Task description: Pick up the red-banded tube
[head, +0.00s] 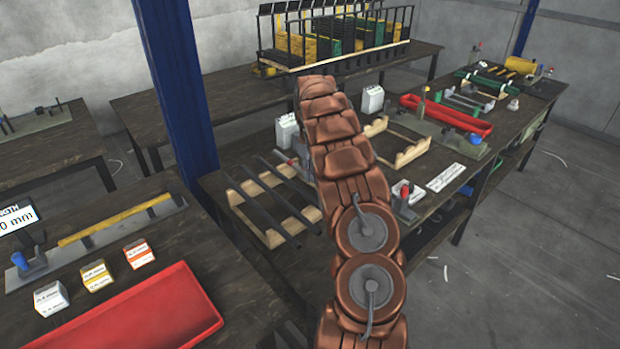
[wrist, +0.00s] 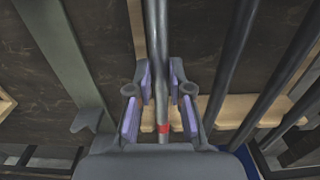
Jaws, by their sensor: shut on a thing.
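The red-banded tube (wrist: 161,60) is a long dark grey tube running up the middle of the wrist view, with its red band (wrist: 163,128) low in that view, close to my palm. My gripper (wrist: 160,90) is shut on this tube, its lilac-padded fingers on either side. In the head view a small red patch (head: 282,157), likely the band, shows beside my arm; most of my gripper is hidden there. I cannot tell whether the tube still touches the wooden rack (head: 272,237).
Other dark tubes (wrist: 231,70) lie parallel on the right in the wrist view, across a wooden rail (wrist: 240,110). A red tray (head: 445,112), an empty wooden rack (head: 412,152) and a small red-topped fixture (head: 405,200) are right of my arm. A blue post (head: 180,80) stands left.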

